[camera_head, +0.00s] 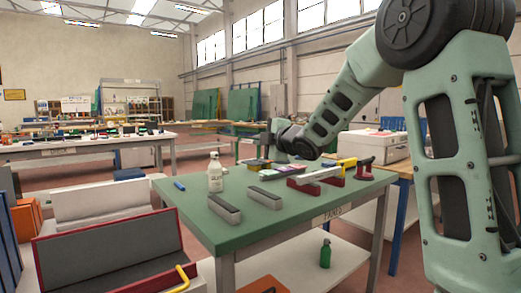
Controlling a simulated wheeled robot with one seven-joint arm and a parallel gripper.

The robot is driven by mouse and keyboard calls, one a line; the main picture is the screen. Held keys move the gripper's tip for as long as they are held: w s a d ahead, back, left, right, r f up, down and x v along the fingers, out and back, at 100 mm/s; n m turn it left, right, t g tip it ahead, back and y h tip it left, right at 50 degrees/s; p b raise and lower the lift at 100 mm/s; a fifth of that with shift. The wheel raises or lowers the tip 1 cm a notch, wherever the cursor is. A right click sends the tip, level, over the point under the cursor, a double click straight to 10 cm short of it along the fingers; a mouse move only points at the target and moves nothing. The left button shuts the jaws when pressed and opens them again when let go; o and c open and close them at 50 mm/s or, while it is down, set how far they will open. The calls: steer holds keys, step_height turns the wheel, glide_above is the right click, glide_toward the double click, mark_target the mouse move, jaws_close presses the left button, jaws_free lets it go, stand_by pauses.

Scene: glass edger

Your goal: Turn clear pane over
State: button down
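I cannot make out a clear pane anywhere in this view. The green-topped table (190,213) stands in front of me. Two grey bars, a left one (224,210) and a right one (264,198), lie side by side on it, apart. Any clear sheet over them is too faint to tell. My arm reaches in from the right. My gripper (264,138) is at its far end, above the back part of the table. It is small and dark, and its fingers cannot be told apart.
A white bottle (215,172) and a blue marker (179,186) stand or lie on the table's left. Small coloured boxes (258,166) lie at the back. Red supports (303,185) and a yellow-handled tool (347,165) are at the right. A green bottle (326,254) stands on the lower shelf.

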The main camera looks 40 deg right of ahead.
steer(key=shift+f+n+b, duration=0.1)
steer(key=shift+n+b, duration=0.9)
steer(key=shift+b, duration=0.15)
steer(key=s+f+b, duration=0.1)
steer(key=f+b, duration=0.5)
steer(key=s+f+b, duration=0.1)
steer(key=f+b, duration=0.4)
steer(key=s+f+b, duration=0.1)
steer(key=f+b, duration=0.5)
steer(key=shift+s+f+b, duration=0.2)
steer(key=shift+f+b, duration=0.1)
steer(key=shift+f, duration=0.05)
steer(key=shift+f+b, duration=0.4)
steer(key=c, duration=1.6)
jaws_free()
steer(key=shift+o, duration=0.2)
steer(key=shift+f, duration=0.15)
